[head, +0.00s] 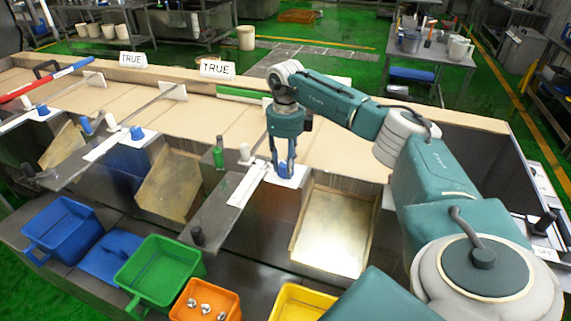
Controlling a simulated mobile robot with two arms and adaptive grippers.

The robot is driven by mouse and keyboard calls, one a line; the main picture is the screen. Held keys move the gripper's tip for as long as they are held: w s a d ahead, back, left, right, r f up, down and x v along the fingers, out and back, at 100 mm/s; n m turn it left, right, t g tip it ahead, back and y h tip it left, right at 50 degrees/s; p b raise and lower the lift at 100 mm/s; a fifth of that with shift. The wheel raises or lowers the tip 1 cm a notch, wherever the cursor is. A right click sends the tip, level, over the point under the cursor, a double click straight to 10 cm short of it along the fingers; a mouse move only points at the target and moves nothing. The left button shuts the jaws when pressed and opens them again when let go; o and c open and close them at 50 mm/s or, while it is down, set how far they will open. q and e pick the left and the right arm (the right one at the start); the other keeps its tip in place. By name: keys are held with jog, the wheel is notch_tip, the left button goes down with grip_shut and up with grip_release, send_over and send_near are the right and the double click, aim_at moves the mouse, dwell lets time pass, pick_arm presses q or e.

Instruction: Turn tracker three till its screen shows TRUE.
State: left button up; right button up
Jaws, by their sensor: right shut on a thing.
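My right gripper (283,172) points down and is shut on a blue knob (284,167) on a white plate (297,176), on the bench to the right of the grey arm strip. Two small white screens stand on the back ledge, and both read TRUE: one at the left (131,60) and one nearer the middle (217,69). I cannot read a third screen; my right arm covers that part of the ledge. My left gripper is not in view.
Blue (50,222), green (150,285) and orange bins (215,290) stand along the front, with a yellow bin (290,300) partly hidden by my arm. A green bottle-shaped handle (219,152) stands left of the gripper. Dark strips jut out over the front edge.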

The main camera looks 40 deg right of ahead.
jog(key=shift+n, duration=0.5)
jog(key=o, duration=1.2)
jog(key=shift+c, duration=0.2)
jog(key=shift+r, duration=0.1)
notch_tip(320, 180, up, 12)
